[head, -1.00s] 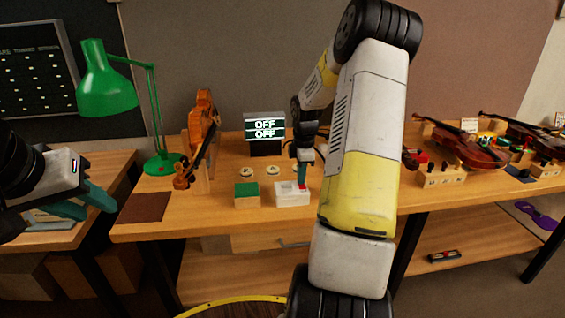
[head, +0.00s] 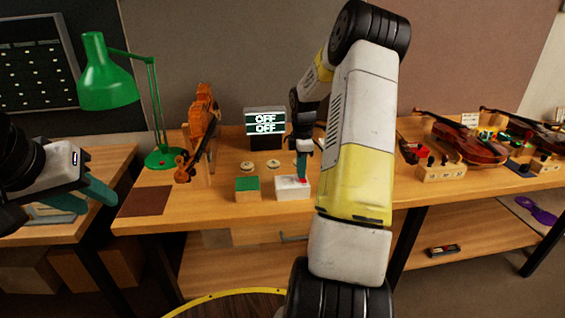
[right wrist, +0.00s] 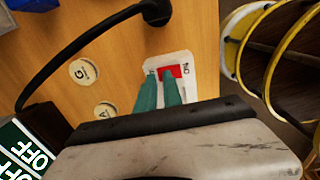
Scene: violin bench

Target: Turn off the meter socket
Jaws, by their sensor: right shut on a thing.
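A white box with a red switch, which looks like the meter socket (head: 287,190), sits near the front edge of the bench. It also shows in the right wrist view (right wrist: 186,88), where its red switch (right wrist: 172,71) is partly covered by my fingers. My right gripper (head: 302,178) points down at this box; its teal fingertips (right wrist: 160,78) are close together at the red switch, shut on it. A display (head: 264,122) behind reads OFF on two lines. My left gripper (head: 80,205) is open and empty at the left, away from the box.
A green-topped block (head: 247,189) stands just left of the socket. Several round discs (head: 273,164) lie behind it. A violin on a stand (head: 200,130) and a green lamp (head: 108,80) are at the left. More violins (head: 468,145) lie at the right.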

